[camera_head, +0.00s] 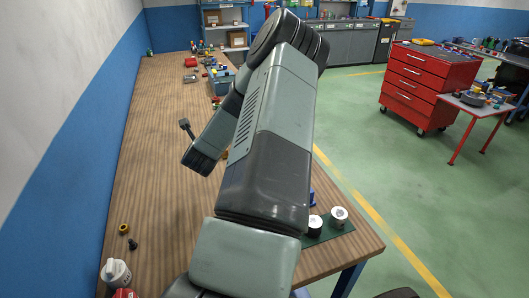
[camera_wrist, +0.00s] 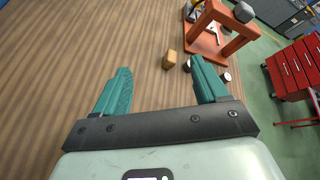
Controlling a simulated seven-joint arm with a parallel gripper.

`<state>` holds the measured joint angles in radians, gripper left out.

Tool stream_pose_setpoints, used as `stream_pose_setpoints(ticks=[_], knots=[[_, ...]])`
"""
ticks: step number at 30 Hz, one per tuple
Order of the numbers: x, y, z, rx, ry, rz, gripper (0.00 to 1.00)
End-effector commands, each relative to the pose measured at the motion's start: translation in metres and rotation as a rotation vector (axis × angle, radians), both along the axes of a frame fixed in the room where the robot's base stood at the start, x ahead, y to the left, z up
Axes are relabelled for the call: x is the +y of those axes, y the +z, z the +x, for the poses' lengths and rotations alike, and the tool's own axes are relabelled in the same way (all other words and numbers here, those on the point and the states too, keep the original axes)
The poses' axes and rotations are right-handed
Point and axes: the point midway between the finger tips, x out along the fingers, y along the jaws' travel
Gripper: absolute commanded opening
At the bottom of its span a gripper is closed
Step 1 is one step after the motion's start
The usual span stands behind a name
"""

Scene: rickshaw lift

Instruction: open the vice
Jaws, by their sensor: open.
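My gripper (camera_wrist: 161,64) is open in the wrist view, its two teal fingers wide apart above the wooden bench, with nothing between them touching. I cannot pick out a vice for certain. A small blue part (camera_head: 312,198) shows at the right edge of my arm, mostly hidden; I cannot tell what it belongs to. An orange frame (camera_wrist: 232,45) with a grey block on top stands beyond the right finger in the wrist view.
A small tan block (camera_wrist: 169,60) lies on the bench beyond the fingers. Two white-topped cylinders (camera_head: 339,217) stand on a green mat at the bench's right edge. A white-knobbed item (camera_head: 116,271) is at the near left. The left bench (camera_head: 150,180) is mostly clear.

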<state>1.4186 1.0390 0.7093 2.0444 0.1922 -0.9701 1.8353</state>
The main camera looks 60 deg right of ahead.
Motion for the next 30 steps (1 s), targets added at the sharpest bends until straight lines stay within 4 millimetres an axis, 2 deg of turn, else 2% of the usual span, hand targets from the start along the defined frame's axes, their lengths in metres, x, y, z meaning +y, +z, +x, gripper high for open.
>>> stream_pose_setpoints(ticks=[1,3,6,9,11,13,17,30], knots=[[-0.026,-0.019,-0.033,-0.099,-0.169,0.058,0.73],[-0.053,-0.035,-0.074,-0.235,-0.379,0.103,0.73],[-0.077,-0.054,-0.127,-0.391,-0.627,0.138,0.73],[-0.088,-0.067,-0.164,-0.495,-0.795,0.150,0.73],[-0.091,-0.071,-0.178,-0.533,-0.857,0.150,0.73],[-0.094,-0.073,-0.187,-0.558,-0.894,0.149,0.73],[-0.104,-0.078,-0.189,-0.566,-0.907,0.146,0.73],[-0.176,-0.108,-0.189,-0.561,-0.902,0.146,0.73]])
